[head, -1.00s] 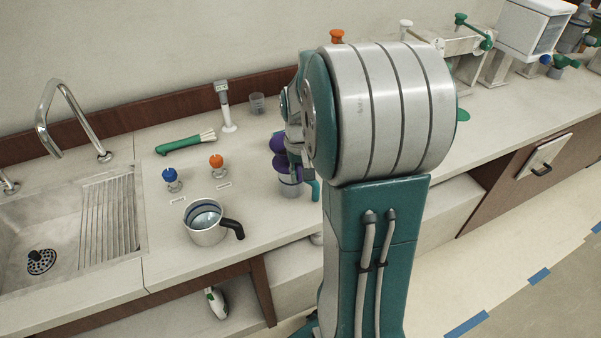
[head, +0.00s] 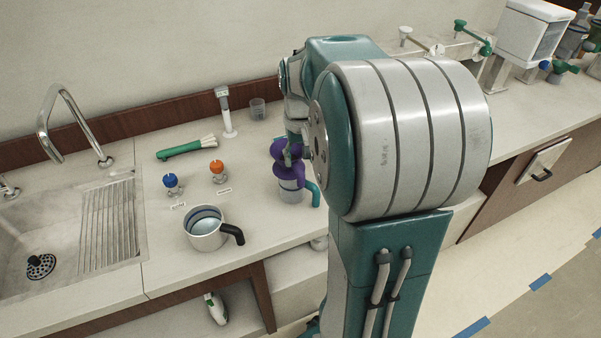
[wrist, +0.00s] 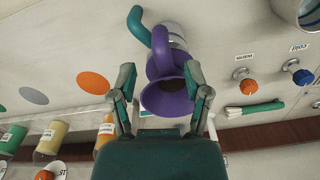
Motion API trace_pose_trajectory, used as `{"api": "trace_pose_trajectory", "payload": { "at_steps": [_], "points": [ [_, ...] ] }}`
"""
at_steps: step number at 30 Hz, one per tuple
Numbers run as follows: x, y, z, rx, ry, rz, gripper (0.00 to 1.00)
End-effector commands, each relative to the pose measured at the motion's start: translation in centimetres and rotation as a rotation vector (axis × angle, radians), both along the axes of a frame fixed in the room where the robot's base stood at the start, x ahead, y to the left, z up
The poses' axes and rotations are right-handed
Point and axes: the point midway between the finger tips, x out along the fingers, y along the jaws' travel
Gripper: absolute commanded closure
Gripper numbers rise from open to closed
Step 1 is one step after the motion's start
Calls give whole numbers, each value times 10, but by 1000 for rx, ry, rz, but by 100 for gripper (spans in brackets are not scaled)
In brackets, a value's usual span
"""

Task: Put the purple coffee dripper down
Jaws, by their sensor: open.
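The purple coffee dripper (head: 284,175) sits on top of a clear vessel (head: 291,194) with a teal handle, on the counter right of the metal pot. In the wrist view the dripper (wrist: 169,97) shows its wide mouth toward me, and the vessel (wrist: 172,35) with its teal handle lies beyond it. My gripper (wrist: 163,84) is open, with one finger on each side of the dripper's cone. I cannot tell whether the fingers touch it. In the head view my arm partly covers the dripper.
A metal pot (head: 206,230) with a black handle stands left of the vessel. Blue (head: 171,182) and orange (head: 218,169) knobs, a green-handled brush (head: 187,148) and a small clear cup (head: 257,108) stand behind. The sink (head: 55,230) is at left.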

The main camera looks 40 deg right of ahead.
Motion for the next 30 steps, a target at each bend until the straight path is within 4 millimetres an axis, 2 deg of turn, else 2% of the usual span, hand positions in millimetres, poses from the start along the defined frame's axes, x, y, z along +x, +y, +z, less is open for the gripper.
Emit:
{"api": "trace_pose_trajectory", "payload": {
  "at_steps": [3, 6, 11, 14, 21, 30],
  "points": [
    [1, 0, 24, -1, -3, 0, 38],
    [1, 0, 38, 0, -1, 0, 38],
    [0, 1, 49, 0, -1, 2, 38],
    [-3, 12, 55, -10, -19, 20, 38],
    [-26, 72, 72, -58, -130, 127, 38],
    [-70, 138, 77, -97, -287, 267, 38]
  ]
}}
